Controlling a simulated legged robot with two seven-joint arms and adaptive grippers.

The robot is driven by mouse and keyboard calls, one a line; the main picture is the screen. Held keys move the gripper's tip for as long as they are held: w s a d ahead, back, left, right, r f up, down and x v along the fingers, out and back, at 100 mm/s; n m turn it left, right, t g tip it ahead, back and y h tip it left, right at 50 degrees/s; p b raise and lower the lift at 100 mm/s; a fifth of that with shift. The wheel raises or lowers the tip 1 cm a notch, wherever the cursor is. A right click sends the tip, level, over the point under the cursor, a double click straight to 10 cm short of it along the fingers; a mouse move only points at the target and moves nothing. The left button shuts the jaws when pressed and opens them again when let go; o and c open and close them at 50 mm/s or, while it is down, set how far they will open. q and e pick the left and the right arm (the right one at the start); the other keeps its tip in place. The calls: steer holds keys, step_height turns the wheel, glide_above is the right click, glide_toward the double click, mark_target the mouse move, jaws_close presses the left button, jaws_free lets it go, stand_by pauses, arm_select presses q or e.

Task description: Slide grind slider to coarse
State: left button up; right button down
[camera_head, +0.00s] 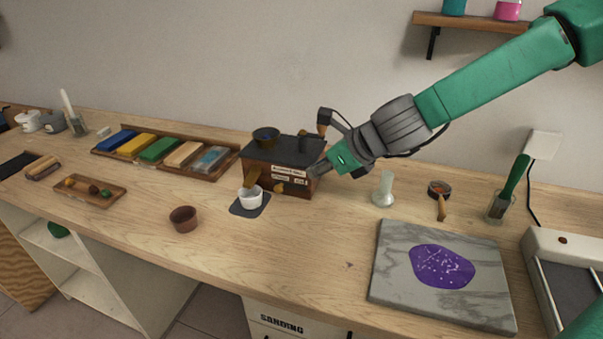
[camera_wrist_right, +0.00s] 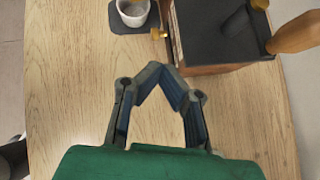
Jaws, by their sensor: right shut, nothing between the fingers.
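The grinder (camera_head: 262,178) is a wooden box with a dark top, standing near the wall in the middle of the bench. Its front carries small pale labels (camera_head: 289,171), too small to read, and a small brass knob (camera_head: 279,187). I cannot tell for sure which part is the grind slider. My right gripper (camera_head: 318,170) is at the grinder's right end in the head view. In the right wrist view the fingertips (camera_wrist_right: 165,72) meet, empty, just short of the grinder's dark top (camera_wrist_right: 212,32). Contact cannot be told. My left gripper is out of view.
A white cup (camera_head: 251,198) stands on a dark mat (camera_head: 240,210) before the grinder. A brown bowl (camera_head: 184,218) is at front left. A glass piece (camera_head: 383,190) and a marble slab (camera_head: 390,265) are to the right. Bare bench lies between the bowl and slab.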

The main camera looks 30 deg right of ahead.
steer(key=s+r, duration=0.2)
steer(key=r, duration=0.1)
steer(key=shift+s+p, duration=0.3)
steer(key=shift+p, duration=0.05)
steer(key=shift+w+d+f, duration=0.1)
steer(key=shift+d, duration=0.05)
